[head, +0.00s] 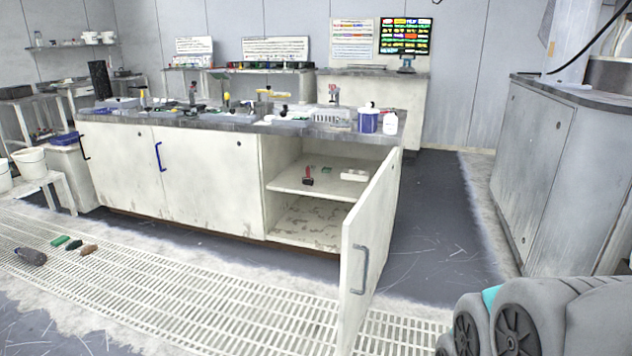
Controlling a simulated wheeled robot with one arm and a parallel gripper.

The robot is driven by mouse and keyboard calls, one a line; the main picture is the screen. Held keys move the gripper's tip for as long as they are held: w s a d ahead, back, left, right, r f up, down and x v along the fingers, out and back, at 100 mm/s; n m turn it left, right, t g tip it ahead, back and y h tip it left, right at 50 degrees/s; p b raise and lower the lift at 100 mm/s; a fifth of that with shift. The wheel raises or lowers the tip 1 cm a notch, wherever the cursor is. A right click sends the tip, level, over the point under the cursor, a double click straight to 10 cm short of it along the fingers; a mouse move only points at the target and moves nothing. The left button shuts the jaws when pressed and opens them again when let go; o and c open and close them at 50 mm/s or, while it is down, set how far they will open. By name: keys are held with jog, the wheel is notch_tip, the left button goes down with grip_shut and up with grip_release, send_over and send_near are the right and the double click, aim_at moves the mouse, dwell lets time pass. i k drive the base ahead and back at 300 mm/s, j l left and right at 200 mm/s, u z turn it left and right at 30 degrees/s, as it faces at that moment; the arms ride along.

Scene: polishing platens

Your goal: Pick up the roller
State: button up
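I cannot tell for sure which thing is the roller. A dark grey cylinder (30,256) with a narrower end lies on its side on the floor grating at the left. A small red-and-black upright tool (308,177) stands on the middle shelf (290,183) inside the open cabinet; it is too small to make out. More small tools crowd the bench top. My arm shows at the lower right, but my gripper is not in view.
A green block (61,240) and a brown brush-like thing (88,249) lie near the cylinder. The open cabinet door (367,255) juts out over the grating (210,300). White buckets (30,161) stand at the left. A tall cabinet (545,170) bounds the right; dark floor between is clear.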

aim_at(305, 180)
jog(key=i+j, duration=0.15)
jog(key=j, duration=0.2)
jog(key=i+j, duration=0.15)
jog(key=j, duration=0.2)
jog(key=i+j, duration=0.2)
jog(key=j, duration=0.15)
jog(key=i+j, duration=0.15)
jog(key=j, duration=0.2)
jog(key=i+j, duration=0.15)
jog(key=j, duration=0.2)
jog(key=i+j, duration=0.15)
jog(key=j, duration=0.2)
jog(key=i+j, duration=0.9)
jog(key=i, duration=0.15)
jog(key=i+l, duration=0.7)
jog(key=i, duration=0.15)
